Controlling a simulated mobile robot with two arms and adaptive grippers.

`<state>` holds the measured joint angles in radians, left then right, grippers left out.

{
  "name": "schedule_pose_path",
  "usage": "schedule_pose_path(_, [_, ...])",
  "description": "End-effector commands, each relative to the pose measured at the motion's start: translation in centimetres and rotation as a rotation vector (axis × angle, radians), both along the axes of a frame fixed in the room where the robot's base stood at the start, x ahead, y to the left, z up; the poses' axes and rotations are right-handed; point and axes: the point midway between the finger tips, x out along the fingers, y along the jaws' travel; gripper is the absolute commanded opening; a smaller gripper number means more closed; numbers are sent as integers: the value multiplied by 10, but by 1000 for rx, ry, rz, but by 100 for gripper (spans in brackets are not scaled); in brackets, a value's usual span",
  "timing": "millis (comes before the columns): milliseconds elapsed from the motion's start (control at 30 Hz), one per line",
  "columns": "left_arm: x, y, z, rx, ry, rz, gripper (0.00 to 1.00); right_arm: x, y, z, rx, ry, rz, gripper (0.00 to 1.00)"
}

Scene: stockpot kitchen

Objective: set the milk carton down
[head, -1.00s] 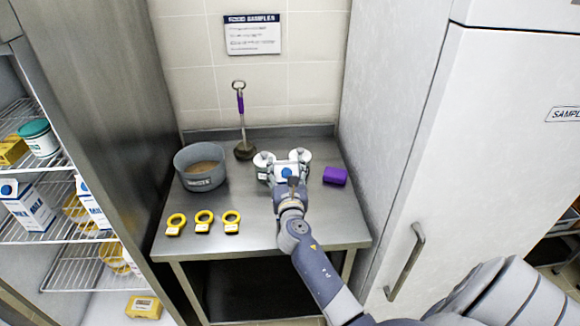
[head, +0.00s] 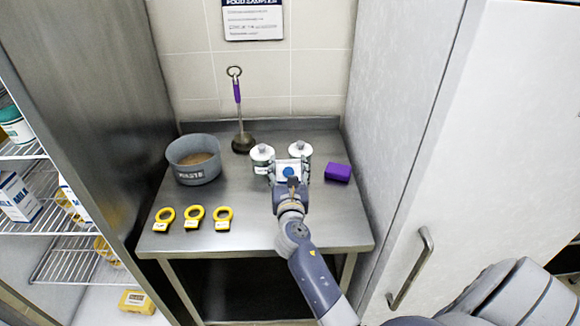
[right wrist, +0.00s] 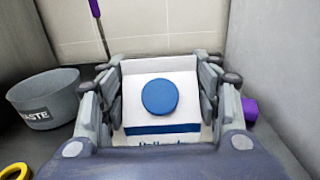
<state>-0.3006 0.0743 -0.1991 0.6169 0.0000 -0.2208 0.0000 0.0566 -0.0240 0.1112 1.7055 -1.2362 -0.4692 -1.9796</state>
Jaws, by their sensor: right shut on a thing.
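The milk carton (head: 291,167) is white with a round blue cap and a blue band. My right gripper (head: 290,182) is shut on it over the steel table, its fingers on both sides. In the right wrist view the carton (right wrist: 137,77) stands between the fingers (right wrist: 160,100), cap facing the camera. Its lower part is hidden by the gripper, so I cannot tell whether its base touches the table (head: 250,205). My left gripper is not in view.
A purple block (head: 337,172) is to the right. A grey waste bowl (head: 195,172), a purple-handled ladle (head: 240,115) and three yellow rings (head: 194,216) are to the left. The table's front is clear.

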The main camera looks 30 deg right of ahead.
Motion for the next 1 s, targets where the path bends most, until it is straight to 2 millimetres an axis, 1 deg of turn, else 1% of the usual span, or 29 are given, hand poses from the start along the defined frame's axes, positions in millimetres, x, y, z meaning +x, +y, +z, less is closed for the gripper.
schedule_pose_path(33, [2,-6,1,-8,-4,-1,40,0,0,3,-1,-3,1,0])
schedule_pose_path(100, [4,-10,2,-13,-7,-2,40,0,0,3,-1,-3,1,0])
schedule_pose_path(167, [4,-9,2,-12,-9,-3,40,0,0,3,-1,-3,1,0])
schedule_pose_path(267, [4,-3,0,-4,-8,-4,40,0,0,0,-1,-4,1,0])
schedule_pose_path(300, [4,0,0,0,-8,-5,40,0,0,-3,3,4,0,64])
schedule_pose_path(367, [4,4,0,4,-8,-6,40,0,0,-3,2,3,0,78])
schedule_pose_path(500, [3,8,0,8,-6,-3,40,0,0,-3,2,3,0,78])
schedule_pose_path(767, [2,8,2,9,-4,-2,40,0,0,0,2,2,0,78])
schedule_pose_path(867, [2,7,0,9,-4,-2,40,-7,5,-2,2,3,1,78])
schedule_pose_path(1000, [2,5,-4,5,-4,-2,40,-28,17,-3,3,4,1,78])
